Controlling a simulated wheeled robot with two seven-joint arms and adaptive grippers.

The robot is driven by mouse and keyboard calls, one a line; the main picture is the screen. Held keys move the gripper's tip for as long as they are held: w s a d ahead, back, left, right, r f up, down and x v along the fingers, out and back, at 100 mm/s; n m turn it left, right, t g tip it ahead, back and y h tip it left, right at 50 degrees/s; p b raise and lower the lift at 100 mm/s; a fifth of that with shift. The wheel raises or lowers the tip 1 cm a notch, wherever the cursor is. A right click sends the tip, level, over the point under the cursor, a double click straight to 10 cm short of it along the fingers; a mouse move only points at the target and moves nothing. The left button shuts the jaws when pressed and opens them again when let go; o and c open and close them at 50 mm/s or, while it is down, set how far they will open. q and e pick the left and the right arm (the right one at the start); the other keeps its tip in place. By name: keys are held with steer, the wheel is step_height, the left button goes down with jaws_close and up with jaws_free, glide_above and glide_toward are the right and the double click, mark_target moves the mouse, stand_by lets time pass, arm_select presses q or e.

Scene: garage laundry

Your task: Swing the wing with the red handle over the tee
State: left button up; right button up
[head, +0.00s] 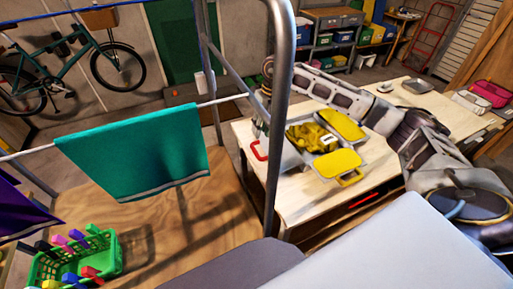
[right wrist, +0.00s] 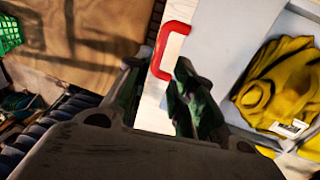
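The wing (head: 284,152) is a pale panel at the left of the folding board, with a red handle (head: 259,150) on its outer edge. The yellow tee (head: 308,137) lies rumpled beside the wing, with a white label. The wing lies flat and does not cover the tee. My right gripper (head: 262,128) is over the board's left side near the red handle. In the right wrist view, its fingers (right wrist: 156,68) are open, and the red handle (right wrist: 170,40) shows at and beyond the gap between the fingertips. Contact cannot be told. My left gripper is not in view.
A metal rack post (head: 277,110) stands close to the table's left edge, with a teal towel (head: 140,152) on its rail. A green basket (head: 75,262) is at lower left.

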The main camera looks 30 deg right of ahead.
steer(key=x, duration=0.7)
steer(key=shift+a+f+p, duration=0.1)
steer(key=shift+f+p, duration=0.3)
steer(key=shift+x, duration=0.85)
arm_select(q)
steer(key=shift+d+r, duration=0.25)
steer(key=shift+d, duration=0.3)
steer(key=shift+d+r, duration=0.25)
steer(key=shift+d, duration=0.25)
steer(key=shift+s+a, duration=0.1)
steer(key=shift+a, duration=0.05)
arm_select(e)
steer(key=c, duration=0.5)
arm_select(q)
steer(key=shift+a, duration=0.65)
arm_select(e)
jaws_close()
